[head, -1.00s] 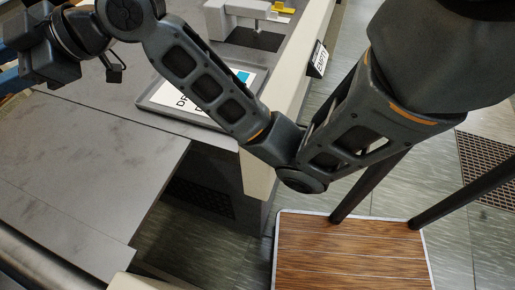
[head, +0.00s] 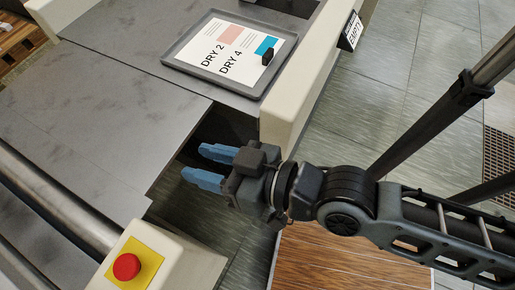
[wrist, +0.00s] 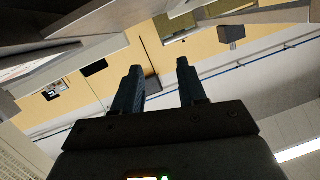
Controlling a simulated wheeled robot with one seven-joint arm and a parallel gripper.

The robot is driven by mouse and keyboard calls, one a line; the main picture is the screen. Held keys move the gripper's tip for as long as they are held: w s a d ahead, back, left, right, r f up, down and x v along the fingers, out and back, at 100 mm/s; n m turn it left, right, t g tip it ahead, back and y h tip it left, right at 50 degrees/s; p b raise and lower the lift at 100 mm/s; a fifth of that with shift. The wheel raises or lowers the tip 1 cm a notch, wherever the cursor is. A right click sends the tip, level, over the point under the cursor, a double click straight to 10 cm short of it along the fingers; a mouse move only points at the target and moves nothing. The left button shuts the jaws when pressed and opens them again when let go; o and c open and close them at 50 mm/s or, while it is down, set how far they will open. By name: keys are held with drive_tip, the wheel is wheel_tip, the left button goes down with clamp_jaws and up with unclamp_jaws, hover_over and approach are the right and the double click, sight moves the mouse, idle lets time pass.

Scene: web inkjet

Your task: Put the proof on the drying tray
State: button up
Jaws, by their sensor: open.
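A grey, rimmed tray (head: 171,61) lies on the machine's grey top at the upper middle of the head view. White printed paper (head: 246,36) lies in it, marked DRY 2 and DRY 4, with a pink patch and a blue patch. A small black object (head: 267,57) sits on the blue side. I cannot tell whether any of this is the proof. My gripper (head: 203,165) is open and empty, below the tray in the picture, over the dark gap beside the grey plate. Its two fingers (wrist: 160,70) also show apart in the wrist view, with nothing between them.
A red button (head: 127,266) on a yellow plate stands at the lower left by metal rollers (head: 50,200). A cream rail (head: 310,75) edges the machine. An EMPTY sign (head: 351,30) hangs on its outer side. The grey plate (head: 90,120) is bare.

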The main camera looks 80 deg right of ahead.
drive_tip(key=s+d+r+n+y, duration=0.1)
drive_tip(key=s+d+n, duration=0.2)
drive_tip(key=s, duration=0.9)
drive_tip(key=shift+s+n+g+y, duration=0.15)
drive_tip(key=shift+n+g+y, duration=0.15)
drive_tip(key=shift+d, duration=0.1)
